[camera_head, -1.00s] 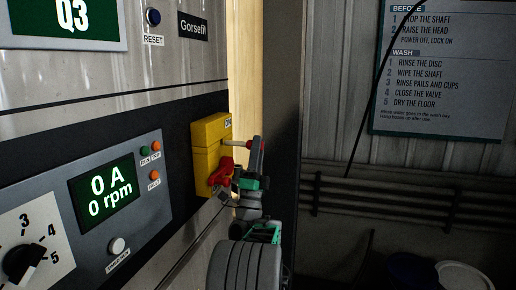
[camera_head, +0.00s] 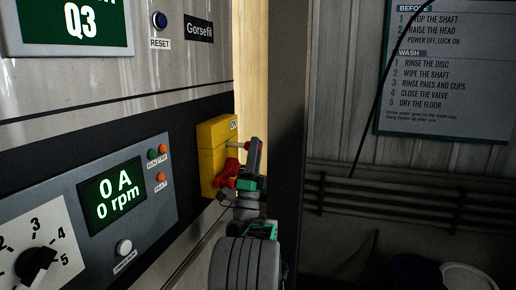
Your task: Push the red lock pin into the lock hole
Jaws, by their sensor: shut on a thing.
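The yellow lock box (camera_head: 212,150) is mounted on the dark band at the right edge of the machine panel. The red handle (camera_head: 226,174) is on its lower front. The red lock pin (camera_head: 247,145) shows as a red end with a pale shaft reaching left to the upper front of the box. My gripper (camera_head: 252,152) stands just right of the box, with a dark finger upright at the pin's red end, and is shut on the pin. The lock hole is not clearly visible, and I cannot tell how deep the shaft sits.
The control panel (camera_head: 150,216) with a lit "0 A, 0 rpm" display, lamps and a dial (camera_head: 37,265) lies left of my arm. A dark post (camera_head: 290,110) stands close on the right. Pipes (camera_head: 400,200) run along the back wall under a wash sign (camera_head: 440,75).

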